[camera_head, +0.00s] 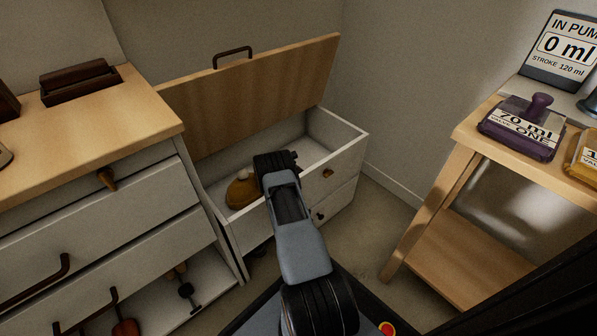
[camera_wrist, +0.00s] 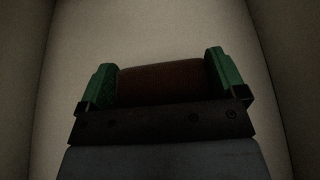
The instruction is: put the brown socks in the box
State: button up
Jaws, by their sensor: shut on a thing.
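In the wrist view a dark brown rolled bundle, the brown socks (camera_wrist: 162,84), sits between the two green fingertips of my gripper (camera_wrist: 160,82). The fingers press on both ends of it, and pale walls surround it. In the head view my gripper (camera_head: 277,163) is at the opening of the white box (camera_head: 341,131), whose wooden lid (camera_head: 262,92) stands open. The socks are hidden behind my arm there. A tan-brown rounded thing (camera_head: 243,190) lies in the box to the left of my gripper.
A drawer cabinet with a wooden top (camera_head: 130,120) stands at the left, with a dark wooden holder (camera_head: 79,82) on it. A wooden table (camera_head: 480,140) at the right bears a purple dispenser (camera_head: 520,128) and a sign (camera_head: 562,48). Bare floor shows between box and table.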

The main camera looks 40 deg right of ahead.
jog(key=o, duration=0.6)
jog(key=shift+f, duration=0.1)
jog(key=shift+a+r, duration=0.2)
jog(key=shift+r, duration=0.1)
jog(key=p+v, duration=0.3)
jog(key=v, duration=0.2)
jog(key=shift+w+a+r, duration=0.1)
jog(key=shift+a+r, duration=0.05)
jog(key=shift+a, duration=0.2)
jog(key=shift+a+r, duration=0.15)
jog(key=shift+a, duration=0.45)
